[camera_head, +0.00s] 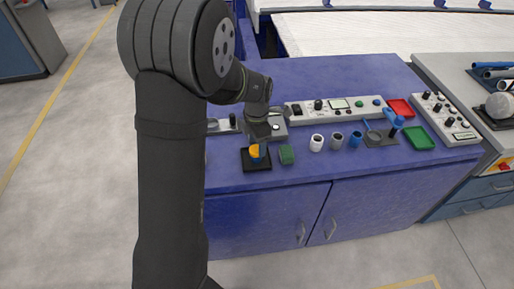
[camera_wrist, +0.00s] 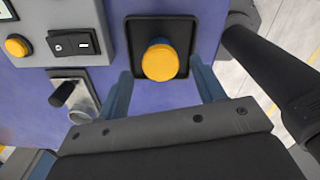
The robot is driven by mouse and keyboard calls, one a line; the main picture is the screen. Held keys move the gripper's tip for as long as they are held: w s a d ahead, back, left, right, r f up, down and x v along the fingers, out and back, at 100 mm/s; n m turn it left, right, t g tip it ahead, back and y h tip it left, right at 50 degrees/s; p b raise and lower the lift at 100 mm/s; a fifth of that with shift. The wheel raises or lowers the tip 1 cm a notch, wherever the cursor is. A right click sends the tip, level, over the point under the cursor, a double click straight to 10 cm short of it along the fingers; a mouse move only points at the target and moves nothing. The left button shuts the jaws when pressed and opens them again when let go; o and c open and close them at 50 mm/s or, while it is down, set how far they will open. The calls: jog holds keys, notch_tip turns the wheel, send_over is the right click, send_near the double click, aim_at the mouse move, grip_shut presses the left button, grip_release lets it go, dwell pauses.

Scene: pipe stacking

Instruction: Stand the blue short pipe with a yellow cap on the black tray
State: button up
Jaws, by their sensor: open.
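The blue short pipe (camera_head: 257,159) stands upright on the black tray (camera_head: 246,164), with its yellow cap (camera_head: 255,151) on top. In the wrist view my gripper (camera_wrist: 163,85) is open, with one blue-grey finger on each side, apart from the cap.
White, grey and blue cups (camera_head: 317,142) stand further right, near red and green trays (camera_head: 419,138). A control panel (camera_head: 335,108) runs behind. The blue bench's front edge is close before the tray.

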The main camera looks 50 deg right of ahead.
aim_at(257, 148)
notch_tip(257, 148, up, 8)
jog(key=shift+r, duration=0.15)
dwell(0.4)
notch_tip(257, 148, down, 12)
jog(key=shift+r, duration=0.1)
jog(key=shift+d, duration=0.1)
jog(key=shift+r, duration=1.85)
jog(key=shift+f, duration=0.1)
